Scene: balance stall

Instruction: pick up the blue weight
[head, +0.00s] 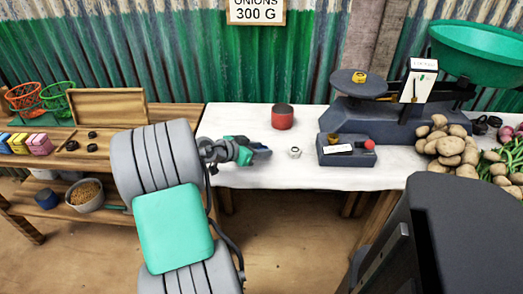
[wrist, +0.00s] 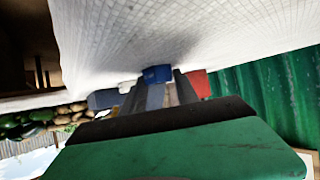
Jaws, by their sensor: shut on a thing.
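The blue weight (wrist: 157,74) is a small blue block between my fingertips at the centre of the wrist view. My gripper (wrist: 158,86) is shut on it, close to the white cloth. In the head view my gripper (head: 262,153) is over the left part of the white-covered table, and the weight is hard to tell from the dark fingers there. Whether the weight touches the cloth is not clear.
A red tin (head: 283,117) stands behind my gripper, and a small pale metal nut (head: 295,152) lies to its right. A dark box with a red knob (head: 347,150), a balance (head: 375,118) and potatoes (head: 447,150) are farther right. A wooden bench (head: 62,150) is left.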

